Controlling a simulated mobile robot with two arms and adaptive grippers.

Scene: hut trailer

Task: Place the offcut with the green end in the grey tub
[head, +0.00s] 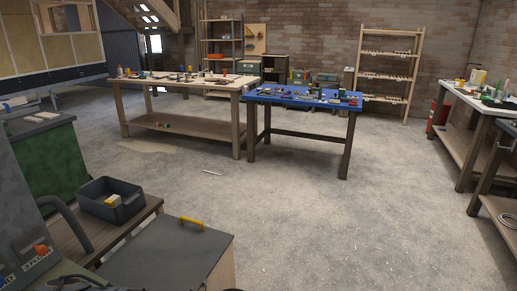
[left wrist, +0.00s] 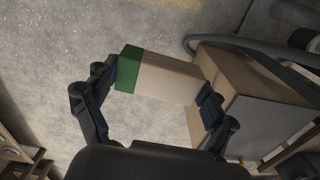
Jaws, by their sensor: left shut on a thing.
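The offcut with the green end (left wrist: 158,76) is a pale wooden block, green at its left end in the left wrist view. My left gripper (left wrist: 160,88) is shut on it, with one finger at the green end and one at the plain end. The block is held above the concrete floor. The grey tub (head: 128,210) stands on a low wooden bench at the left of the head view. A small pale block with a yellowish part (head: 113,201) lies in it. The tub is not seen in the left wrist view. My right gripper is not in view.
A box with a grey lid (head: 170,252) and yellow handle (head: 191,222) stands in front of the tub. A dark hose (head: 75,225) curves beside the bench. A green cabinet (head: 55,165) stands behind. Cluttered tables, one blue-topped (head: 300,103), stand farther back; the middle floor is clear.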

